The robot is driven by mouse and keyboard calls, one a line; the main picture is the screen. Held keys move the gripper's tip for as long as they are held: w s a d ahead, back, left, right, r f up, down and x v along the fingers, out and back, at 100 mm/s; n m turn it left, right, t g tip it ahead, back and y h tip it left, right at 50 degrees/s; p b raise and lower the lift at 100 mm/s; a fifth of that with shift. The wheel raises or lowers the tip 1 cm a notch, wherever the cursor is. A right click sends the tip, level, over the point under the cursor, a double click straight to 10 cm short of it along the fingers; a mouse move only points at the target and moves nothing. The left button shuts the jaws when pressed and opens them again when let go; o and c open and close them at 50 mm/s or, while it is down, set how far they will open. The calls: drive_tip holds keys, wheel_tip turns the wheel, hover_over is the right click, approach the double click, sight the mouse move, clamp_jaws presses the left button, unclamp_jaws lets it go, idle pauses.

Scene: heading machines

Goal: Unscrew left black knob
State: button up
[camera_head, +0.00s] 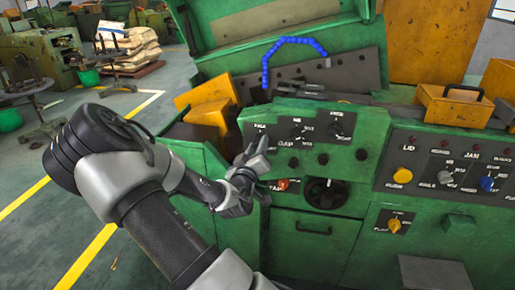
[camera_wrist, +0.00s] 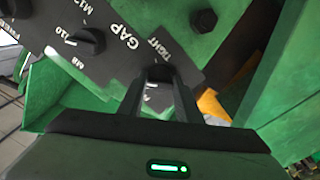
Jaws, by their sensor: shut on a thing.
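The green machine's upper control panel (camera_head: 342,128) has a row of round black knobs. One knob (camera_head: 293,162) shows just right of my gripper (camera_head: 261,147), with another knob (camera_head: 323,159) further right. My gripper is against the left end of this panel. In the wrist view, my gripper (camera_wrist: 158,88) is shut on a dark knob (camera_wrist: 158,73) beside the word TIGHT. The fingers and panel hide most of this left black knob. Another black knob (camera_wrist: 203,21) sits apart on the green face.
A dial (camera_wrist: 85,40) marked with numbers is close to the fingers. A black handwheel (camera_head: 326,193) and an orange-red knob (camera_head: 283,184) sit below the panel. A yellow box (camera_head: 452,105) stands on top at right. Open floor lies at left.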

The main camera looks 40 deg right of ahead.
drive_tip(key=n, duration=0.9)
drive_tip(key=shift+n, duration=0.4)
idle(0.4)
drive_tip(key=o, duration=1)
drive_tip(key=shift+o, duration=0.2)
drive_tip(key=shift+s, duration=0.1)
drive_tip(key=p+v, duration=0.7)
drive_tip(key=v, duration=1)
drive_tip(key=shift+p, duration=0.3)
